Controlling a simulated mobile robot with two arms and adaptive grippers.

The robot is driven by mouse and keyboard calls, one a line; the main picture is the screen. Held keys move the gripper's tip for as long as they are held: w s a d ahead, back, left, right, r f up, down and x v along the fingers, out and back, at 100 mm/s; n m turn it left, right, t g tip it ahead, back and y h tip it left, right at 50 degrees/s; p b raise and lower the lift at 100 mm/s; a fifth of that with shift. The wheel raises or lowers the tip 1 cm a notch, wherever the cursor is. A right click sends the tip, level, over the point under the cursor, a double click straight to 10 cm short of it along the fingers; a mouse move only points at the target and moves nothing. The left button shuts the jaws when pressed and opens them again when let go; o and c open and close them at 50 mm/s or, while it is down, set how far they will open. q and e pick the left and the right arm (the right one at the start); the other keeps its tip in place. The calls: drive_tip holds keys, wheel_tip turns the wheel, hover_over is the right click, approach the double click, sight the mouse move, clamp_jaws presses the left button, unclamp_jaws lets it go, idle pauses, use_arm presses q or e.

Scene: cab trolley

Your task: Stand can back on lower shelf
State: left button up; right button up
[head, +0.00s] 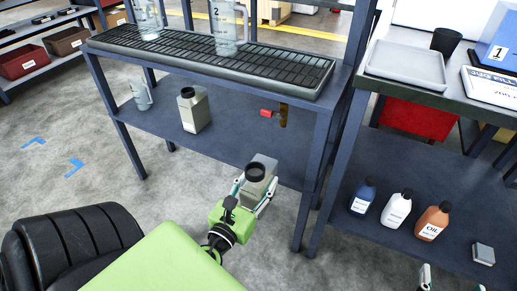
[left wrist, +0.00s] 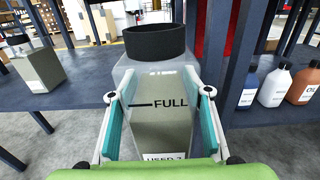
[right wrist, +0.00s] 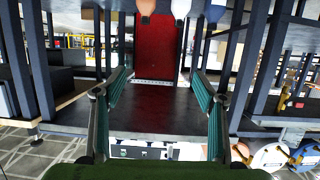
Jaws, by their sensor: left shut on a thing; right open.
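My left gripper (head: 254,194) is shut on a grey can (head: 262,165) with a black cap. In the left wrist view the can (left wrist: 165,95) is upright between both fingers and shows a "FULL" mark and a partly hidden "USED 2" label. In the head view it overlaps the front edge of the lower shelf (head: 240,135); whether it touches the shelf, I cannot tell. A similar can (head: 194,112) stands upright on that shelf, further left. My right gripper (right wrist: 160,90) is open and empty; only its fingertips show at the bottom right of the head view.
A clear jug (head: 141,94) stands at the shelf's left end. A red-tipped item (head: 267,113) hangs near the right back. Blue, white and orange bottles (head: 432,222) stand on the neighbouring lower shelf. A rack post (head: 318,150) bounds the right side. Mid-shelf is clear.

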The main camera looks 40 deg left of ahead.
use_arm(q)
drive_tip(key=shift+r, duration=0.25)
use_arm(e)
drive_tip(key=shift+s+d+f+g, duration=0.15)
drive_tip(key=shift+s+f+g, duration=0.15)
drive_tip(key=shift+f, duration=0.2)
drive_tip(key=shift+f, duration=0.2)
use_arm(q)
drive_tip(key=shift+v, duration=1.65)
drive_tip(key=shift+s+d, duration=0.2)
drive_tip(key=shift+s, duration=0.45)
drive_tip(key=shift+v, duration=2.25)
approach(249, 195)
drive_tip(key=shift+w, duration=0.25)
use_arm(e)
drive_tip(key=shift+w+a+r+t, duration=0.15)
drive_tip(key=shift+w+r+t, duration=0.15)
drive_tip(key=shift+r, duration=0.35)
drive_tip(key=shift+w+a+r+t, duration=0.1)
drive_tip(key=shift+w+r+t, duration=0.15)
drive_tip(key=shift+r, duration=0.4)
